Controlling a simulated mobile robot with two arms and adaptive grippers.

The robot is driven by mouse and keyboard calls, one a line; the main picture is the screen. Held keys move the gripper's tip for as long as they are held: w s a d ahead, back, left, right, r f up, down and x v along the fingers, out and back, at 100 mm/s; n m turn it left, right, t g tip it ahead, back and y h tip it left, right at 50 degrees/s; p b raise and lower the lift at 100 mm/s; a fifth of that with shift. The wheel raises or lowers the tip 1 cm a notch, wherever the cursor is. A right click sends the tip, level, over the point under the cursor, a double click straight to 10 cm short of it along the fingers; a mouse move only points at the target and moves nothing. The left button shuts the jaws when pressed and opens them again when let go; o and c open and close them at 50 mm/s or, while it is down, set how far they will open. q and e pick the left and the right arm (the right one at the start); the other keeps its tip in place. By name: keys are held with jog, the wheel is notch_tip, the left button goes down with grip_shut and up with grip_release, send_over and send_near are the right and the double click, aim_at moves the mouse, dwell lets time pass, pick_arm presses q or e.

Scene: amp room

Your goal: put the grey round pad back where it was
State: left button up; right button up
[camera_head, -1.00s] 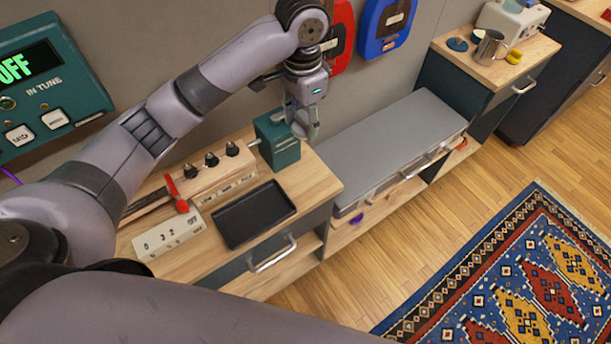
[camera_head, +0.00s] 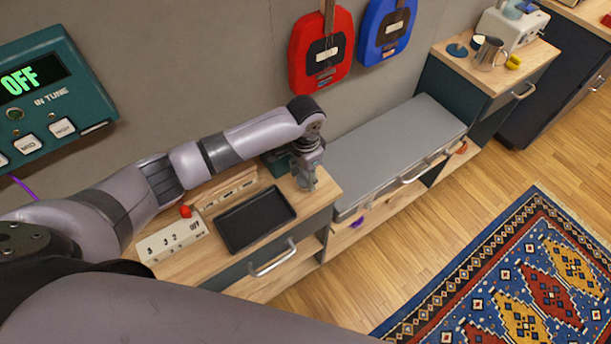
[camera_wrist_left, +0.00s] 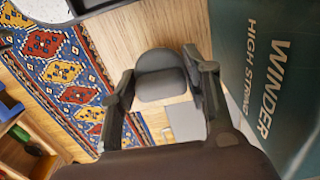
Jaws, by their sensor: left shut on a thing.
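My left gripper (camera_head: 306,182) is low at the right end of the wooden worktop (camera_head: 325,197), beside a teal box (camera_head: 277,162). In the left wrist view the gripper (camera_wrist_left: 162,75) is shut on the grey round pad (camera_wrist_left: 160,73), a dark grey piece with a rounded edge. The pad is between the two fingers. Wood shows around it, but I cannot tell whether it touches the worktop. In the head view the pad is too small to make out. The teal box (camera_wrist_left: 265,85) reads "WINDER HIGH STRING" and stands close to the right finger. My right gripper is not in view.
A black tray (camera_head: 255,219) and a white numbered block (camera_head: 172,240) are on the worktop. A grey lidded case (camera_head: 395,145) stands to the right. A metal cup (camera_head: 489,54) is on the far cabinet. The patterned rug (camera_head: 530,280) lies on open floor.

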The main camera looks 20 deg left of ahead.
pick_arm(q)
jog(key=shift+f, duration=0.85)
jog(key=shift+f, duration=0.1)
jog(key=o, duration=1)
notch_tip(320, 180, up, 12)
jog(key=shift+r+b, duration=0.2)
jog(key=shift+b, duration=0.45)
